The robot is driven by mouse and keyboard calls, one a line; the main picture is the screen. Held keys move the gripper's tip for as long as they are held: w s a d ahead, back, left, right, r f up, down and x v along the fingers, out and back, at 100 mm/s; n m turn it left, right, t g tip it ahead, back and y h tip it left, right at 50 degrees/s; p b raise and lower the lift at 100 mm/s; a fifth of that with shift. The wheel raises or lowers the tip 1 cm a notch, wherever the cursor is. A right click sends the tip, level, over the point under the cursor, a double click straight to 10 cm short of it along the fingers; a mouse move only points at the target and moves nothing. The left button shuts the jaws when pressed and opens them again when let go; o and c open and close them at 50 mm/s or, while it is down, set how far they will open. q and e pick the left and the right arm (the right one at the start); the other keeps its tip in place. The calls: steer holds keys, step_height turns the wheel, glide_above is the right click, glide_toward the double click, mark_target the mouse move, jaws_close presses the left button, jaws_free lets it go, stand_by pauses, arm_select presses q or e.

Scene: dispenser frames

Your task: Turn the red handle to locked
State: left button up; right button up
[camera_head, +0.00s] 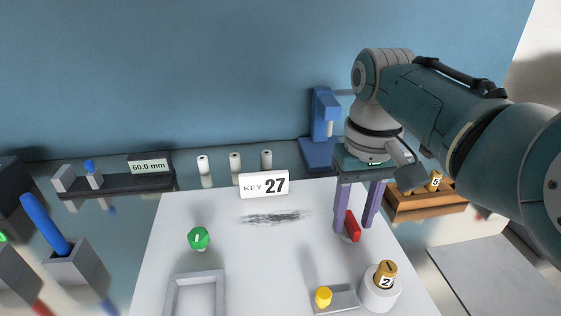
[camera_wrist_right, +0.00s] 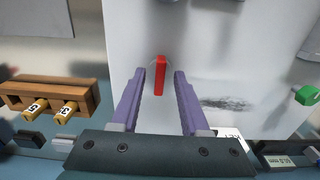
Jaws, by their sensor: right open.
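The red handle (camera_head: 353,227) is a short bar on the right side of the white panel (camera_head: 225,258). My right gripper (camera_head: 357,230) points down over it with its purple fingers open. In the right wrist view the handle (camera_wrist_right: 159,76) shows in the gap between the two fingertips (camera_wrist_right: 160,73), with space on both sides. Its long side runs roughly parallel to the fingers. I cannot tell how deep the fingertips reach around it. No lock marking is legible beside the handle. My left gripper is not in view.
On the panel are a green knob (camera_head: 199,238), a yellow knob (camera_head: 323,296), a grey frame (camera_head: 168,297), a "KEY 27" sign (camera_head: 264,185) and a cup (camera_head: 379,295) with a numbered plug. A wooden rack (camera_head: 425,203) stands to the right, a blue device (camera_head: 322,150) behind.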

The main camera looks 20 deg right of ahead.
steer(key=shift+f, duration=0.15)
jaws_close()
stand_by(0.5)
